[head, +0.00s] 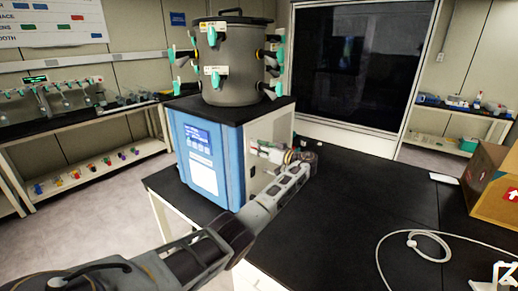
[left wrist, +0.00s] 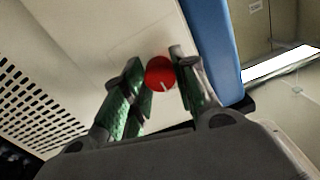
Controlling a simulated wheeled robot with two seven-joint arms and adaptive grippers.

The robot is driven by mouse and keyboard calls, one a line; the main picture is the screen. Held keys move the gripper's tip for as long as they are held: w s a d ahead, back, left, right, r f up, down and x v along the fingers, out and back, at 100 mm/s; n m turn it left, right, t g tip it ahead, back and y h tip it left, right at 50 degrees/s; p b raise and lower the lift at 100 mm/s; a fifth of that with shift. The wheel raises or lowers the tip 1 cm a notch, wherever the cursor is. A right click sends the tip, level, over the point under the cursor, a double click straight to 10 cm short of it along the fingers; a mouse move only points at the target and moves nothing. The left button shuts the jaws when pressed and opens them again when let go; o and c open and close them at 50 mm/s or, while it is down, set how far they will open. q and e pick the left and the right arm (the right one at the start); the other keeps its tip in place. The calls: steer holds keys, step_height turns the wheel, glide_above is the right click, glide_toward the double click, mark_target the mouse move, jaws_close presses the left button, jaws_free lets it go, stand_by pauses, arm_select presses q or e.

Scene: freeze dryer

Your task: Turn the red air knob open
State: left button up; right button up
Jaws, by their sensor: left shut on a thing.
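The red air knob (left wrist: 159,73) sits on the pale side panel of the freeze dryer. In the left wrist view my left gripper (left wrist: 155,80) has one green-padded finger on each side of the knob and is shut on it. A short pale mark shows on the knob's face. In the head view the freeze dryer (head: 209,160) is a blue-fronted box with a grey drum on top. My left arm reaches along its right side, and my left gripper (head: 268,150) is small there; the knob cannot be made out.
The dryer stands on a black-topped bench (head: 360,200) with free room to its right. A white cable (head: 415,240) and a cardboard box (head: 492,183) lie at the right. In the left wrist view a perforated vent (left wrist: 35,110) is left of the knob.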

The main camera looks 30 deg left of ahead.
arm_select(q)
steer(key=shift+m, duration=0.4)
steer(key=shift+m+p, duration=1.3)
steer(key=shift+m, duration=7.3)
steer(key=shift+o, duration=0.2)
steer(key=shift+c, duration=0.2)
steer(key=o, duration=1.1)
steer(key=shift+w, duration=0.1)
steer(key=shift+c, duration=0.2)
